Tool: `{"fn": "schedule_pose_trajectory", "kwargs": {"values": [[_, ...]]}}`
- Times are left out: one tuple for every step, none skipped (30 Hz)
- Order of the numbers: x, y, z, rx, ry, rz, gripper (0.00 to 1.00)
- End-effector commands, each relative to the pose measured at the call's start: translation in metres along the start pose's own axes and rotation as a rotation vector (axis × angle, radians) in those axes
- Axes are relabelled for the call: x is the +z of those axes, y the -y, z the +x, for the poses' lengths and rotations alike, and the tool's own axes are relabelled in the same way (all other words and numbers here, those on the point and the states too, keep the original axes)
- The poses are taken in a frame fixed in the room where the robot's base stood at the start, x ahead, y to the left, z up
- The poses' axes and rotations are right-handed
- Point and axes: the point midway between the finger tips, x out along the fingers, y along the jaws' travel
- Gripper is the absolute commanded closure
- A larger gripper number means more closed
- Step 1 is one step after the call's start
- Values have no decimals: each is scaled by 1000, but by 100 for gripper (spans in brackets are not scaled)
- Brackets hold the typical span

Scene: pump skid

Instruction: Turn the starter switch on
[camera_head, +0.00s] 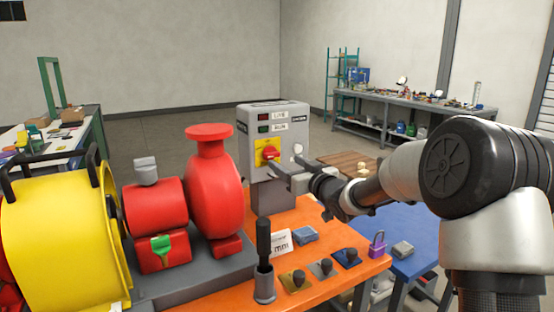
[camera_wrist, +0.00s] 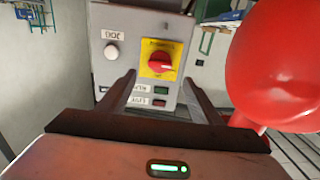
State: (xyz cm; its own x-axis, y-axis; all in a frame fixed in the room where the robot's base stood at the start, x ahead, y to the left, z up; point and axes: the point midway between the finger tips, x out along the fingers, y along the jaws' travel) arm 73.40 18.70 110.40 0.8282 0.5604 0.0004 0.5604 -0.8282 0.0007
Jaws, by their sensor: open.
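The starter switch is a red rotary knob (camera_head: 270,153) on a yellow plate, on the front of a grey control box (camera_head: 297,128). In the wrist view, which is upside down, the red knob (camera_wrist: 161,62) lies ahead between the finger lines, with a pale mark toward the picture's right. My gripper (camera_head: 282,172) is in front of the box, just below and right of the knob in the head view. Its fingers also show in the wrist view (camera_wrist: 160,82); they are open and empty. I cannot tell the exact gap to the knob.
A white button (camera_wrist: 111,51) sits beside the switch; a green lamp (camera_wrist: 162,90) and a dark red lamp (camera_wrist: 158,103) are on the same face. The red pump (camera_head: 215,190) stands close to the box.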

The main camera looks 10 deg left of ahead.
Motion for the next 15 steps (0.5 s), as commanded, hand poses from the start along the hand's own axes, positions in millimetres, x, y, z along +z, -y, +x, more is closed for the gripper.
{"fn": "schedule_pose_trajectory", "kwargs": {"values": [[1, 1, 12, -2, -2, 1, 41], [2, 1, 18, -1, -1, 2, 41], [1, 1, 26, -2, -1, 1, 41], [1, 1, 32, -2, -1, 2, 41], [1, 0, 38, -1, -1, 2, 41], [1, 1, 44, -1, -1, 2, 41], [1, 1, 49, -1, 0, 2, 41], [0, 0, 53, 0, -1, 2, 41], [0, 0, 58, 0, -1, 2, 41], [1, 0, 61, 0, 0, 2, 41], [0, 0, 64, 0, 0, 1, 41], [0, 0, 67, 0, 0, 1, 41], [0, 0, 68, 0, 0, 1, 41], [0, 0, 70, 0, 0, 1, 41], [0, 0, 71, 0, 0, 1, 41]]}}
